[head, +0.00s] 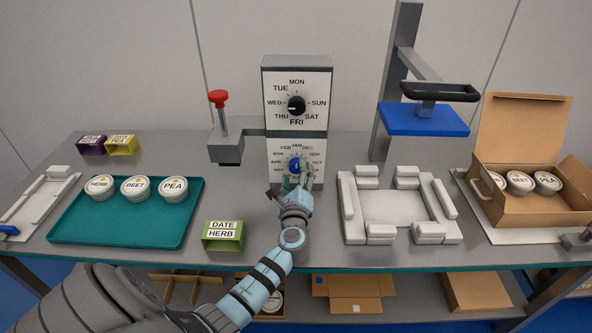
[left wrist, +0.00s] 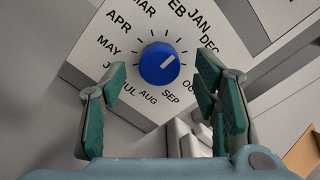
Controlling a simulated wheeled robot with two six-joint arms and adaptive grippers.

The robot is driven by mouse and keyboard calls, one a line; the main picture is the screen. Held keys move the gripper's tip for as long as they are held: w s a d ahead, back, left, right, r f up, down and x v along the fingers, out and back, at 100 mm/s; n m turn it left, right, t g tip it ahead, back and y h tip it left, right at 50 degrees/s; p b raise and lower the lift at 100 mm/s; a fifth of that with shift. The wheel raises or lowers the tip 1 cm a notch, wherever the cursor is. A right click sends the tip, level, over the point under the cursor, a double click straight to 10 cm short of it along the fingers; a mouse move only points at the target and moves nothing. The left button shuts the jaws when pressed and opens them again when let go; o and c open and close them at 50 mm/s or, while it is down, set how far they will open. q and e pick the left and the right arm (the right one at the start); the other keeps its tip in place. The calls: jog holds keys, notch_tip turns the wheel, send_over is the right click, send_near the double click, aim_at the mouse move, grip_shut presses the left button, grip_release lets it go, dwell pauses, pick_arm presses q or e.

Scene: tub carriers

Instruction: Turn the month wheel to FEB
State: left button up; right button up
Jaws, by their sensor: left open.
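The month wheel is a blue round knob (left wrist: 159,63) on a white dial plate, with month names printed around it. It also shows in the head view (head: 294,166), on the lower panel of the grey stand, partly covered by my gripper. FEB lies just counter-clockwise of JAN. My left gripper (head: 296,180) is open in front of the dial. Its fingers stand on either side of the knob, with gaps between pads and knob. My right gripper is not in view.
A black weekday knob (head: 296,105) sits above. A green block (head: 223,235) and a teal tray (head: 70,226) with tubs lie left. A white fixture (head: 348,212) and an open cardboard box (head: 520,205) stand right.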

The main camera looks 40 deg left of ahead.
aim_at(297, 170)
pick_arm(q)
jog(key=x, duration=0.2)
jog(key=shift+w+a+f, duration=0.1)
jog(key=shift+w+f, duration=0.15)
jog(key=shift+w, duration=0.2)
jog(key=shift+w+a, duration=0.1)
jog(key=shift+a, duration=0.05)
jog(key=shift+s+r, duration=0.25)
jog(key=shift+c, duration=0.4)
jog(key=shift+w+f, duration=0.1)
jog(key=c, duration=1.1)
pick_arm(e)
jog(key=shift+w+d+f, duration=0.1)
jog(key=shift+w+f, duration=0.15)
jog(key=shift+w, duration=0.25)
pick_arm(q)
jog(key=shift+b, duration=0.35)
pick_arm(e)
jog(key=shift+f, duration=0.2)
pick_arm(q)
jog(key=n+b, duration=0.2)
jog(key=n, duration=0.1)
jog(key=shift+f, duration=0.15)
jog(key=shift+n+b, duration=0.65)
jog(key=shift+n, duration=0.75)
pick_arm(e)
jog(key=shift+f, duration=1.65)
